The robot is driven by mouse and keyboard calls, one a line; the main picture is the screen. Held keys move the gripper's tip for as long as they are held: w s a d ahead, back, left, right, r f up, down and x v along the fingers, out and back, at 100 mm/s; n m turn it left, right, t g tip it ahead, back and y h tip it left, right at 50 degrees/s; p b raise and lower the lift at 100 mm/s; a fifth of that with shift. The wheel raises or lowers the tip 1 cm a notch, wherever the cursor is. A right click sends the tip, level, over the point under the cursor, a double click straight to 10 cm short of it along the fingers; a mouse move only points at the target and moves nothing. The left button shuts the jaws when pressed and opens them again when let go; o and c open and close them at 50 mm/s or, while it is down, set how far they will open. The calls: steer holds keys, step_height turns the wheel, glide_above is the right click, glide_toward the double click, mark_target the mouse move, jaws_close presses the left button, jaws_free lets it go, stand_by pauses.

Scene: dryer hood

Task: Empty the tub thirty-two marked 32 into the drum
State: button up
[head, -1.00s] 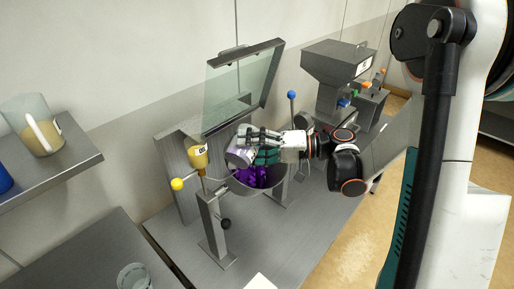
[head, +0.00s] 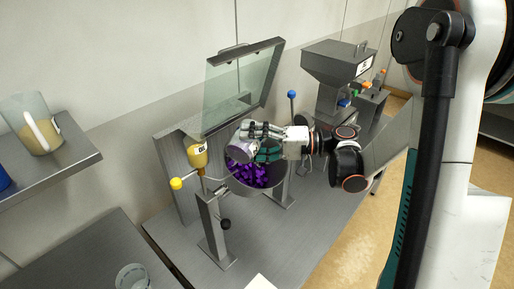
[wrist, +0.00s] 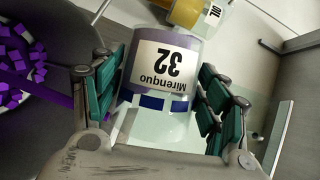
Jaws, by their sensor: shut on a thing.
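The tub thirty-two (wrist: 168,68), with a white label reading "Mirenquo 32", is between my gripper's green-padded fingers in the wrist view. My gripper (wrist: 162,85) is shut on it. In the head view the tub (head: 240,151) is steeply tilted over the drum (head: 238,187), and my gripper (head: 262,142) holds it from the right. Purple cubes (head: 258,174) lie in the drum; they also show at the left of the wrist view (wrist: 18,60), with a purple streak beside them. The tub's inside is hidden.
A raised glass hood (head: 240,90) stands behind the drum. A yellow oil bottle (head: 198,156) and a yellow-knobbed lever (head: 177,184) are close to its left. A grey hopper machine (head: 335,75) stands behind right. A shelf (head: 75,155) at left holds a beaker (head: 32,125).

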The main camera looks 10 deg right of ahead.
steer(key=shift+w+d+r+m+t+y+b, duration=0.1)
steer(key=shift+w+d+r+m+y+b, duration=0.15)
steer(key=shift+m+b, duration=0.45)
steer(key=shift+w+d+r+m+t+y+b, duration=0.1)
steer(key=shift+w+d+r+m+y+b, duration=0.2)
steer(key=shift+m+b, duration=0.4)
steer(key=shift+w+d+r+m+t+y+b, duration=0.15)
steer(key=shift+r+m+y+b, duration=0.25)
steer(key=shift+m, duration=0.5)
stand_by(1.5)
